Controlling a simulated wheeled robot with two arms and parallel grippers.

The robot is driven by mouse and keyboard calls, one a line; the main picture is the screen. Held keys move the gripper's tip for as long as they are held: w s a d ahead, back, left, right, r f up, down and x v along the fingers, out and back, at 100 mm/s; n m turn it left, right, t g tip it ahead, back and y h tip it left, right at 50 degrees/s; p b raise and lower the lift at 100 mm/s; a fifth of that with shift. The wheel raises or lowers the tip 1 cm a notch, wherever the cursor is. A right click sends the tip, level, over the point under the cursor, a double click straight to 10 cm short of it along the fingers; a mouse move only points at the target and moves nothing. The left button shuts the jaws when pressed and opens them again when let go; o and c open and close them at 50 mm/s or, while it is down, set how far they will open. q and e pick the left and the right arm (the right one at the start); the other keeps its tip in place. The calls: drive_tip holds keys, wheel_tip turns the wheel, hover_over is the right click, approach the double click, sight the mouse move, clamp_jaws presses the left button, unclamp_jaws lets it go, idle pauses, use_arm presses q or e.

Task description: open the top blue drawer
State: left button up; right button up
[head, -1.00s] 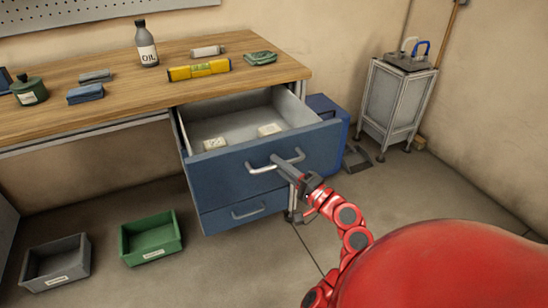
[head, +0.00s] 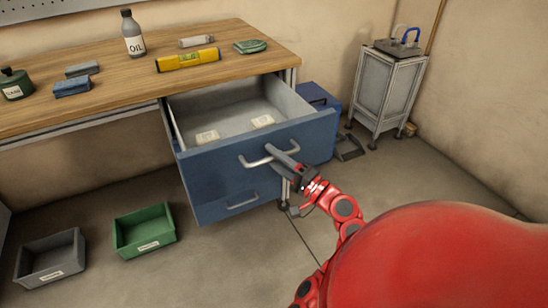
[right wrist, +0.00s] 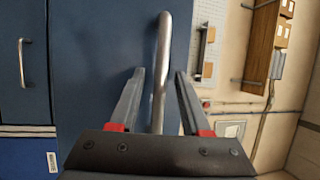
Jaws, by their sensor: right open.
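The top blue drawer (head: 222,170) is pulled well out from under the workbench, its grey inside and two small pale labelled items (head: 262,121) showing. Its grey bar handle (head: 256,162) is on the front. My right gripper (head: 277,155) is at the right part of this handle. In the right wrist view the handle bar (right wrist: 161,75) stands between the two open fingers (right wrist: 157,95), with gaps on both sides. The lower blue drawer (head: 228,208) is shut below. My left gripper is not in view.
The workbench (head: 110,100) carries an oil bottle (head: 133,38), a yellow level (head: 188,60) and other small items. A grey bin (head: 50,257) and a green bin (head: 144,231) stand on the floor at left. A metal cabinet (head: 385,92) stands at back right.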

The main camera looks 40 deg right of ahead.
drive_tip(key=v, duration=1.7)
drive_tip(key=shift+s, duration=0.2)
drive_tip(key=shift+w+d+f, duration=0.1)
